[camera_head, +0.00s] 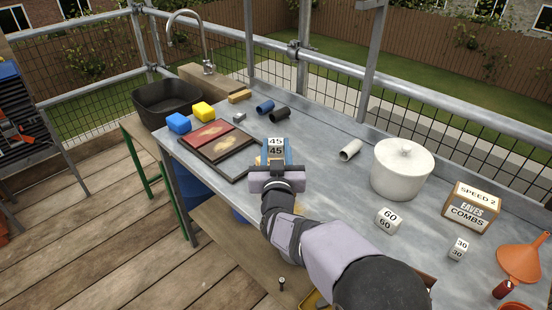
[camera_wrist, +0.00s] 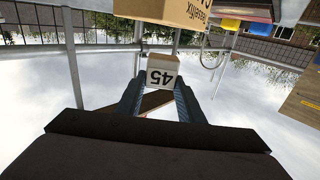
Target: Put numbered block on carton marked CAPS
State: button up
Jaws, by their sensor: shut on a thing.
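A white block numbered 45 (camera_head: 276,147) is between the fingers of my gripper (camera_head: 275,159), near the middle of the table. In the wrist view the block (camera_wrist: 162,78) sits at the fingertips (camera_wrist: 160,88), with its number upside down. A cardboard carton (camera_wrist: 165,9) shows at the top of the wrist view, just beyond the block; its print is cut off and I cannot read CAPS on it. In the head view, only a tan patch shows beside the block, and my gripper hides most of that spot.
A lidded white pot (camera_head: 402,170) and an orange funnel (camera_head: 524,260) stand nearby. A dark-framed tray (camera_head: 233,150) lies at the left.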

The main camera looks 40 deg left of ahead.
jog(key=shift+f, duration=1.8)
jog(key=shift+f, duration=0.15)
jog(key=shift+f, duration=0.15)
jog(key=o, duration=1.1)
jog(key=shift+r, duration=0.25)
jog(key=shift+s+d, duration=0.1)
jog(key=b+v, duration=0.1)
jog(key=v, duration=1)
jog(key=shift+s+d+r, duration=0.1)
jog(key=shift+s+d, duration=0.15)
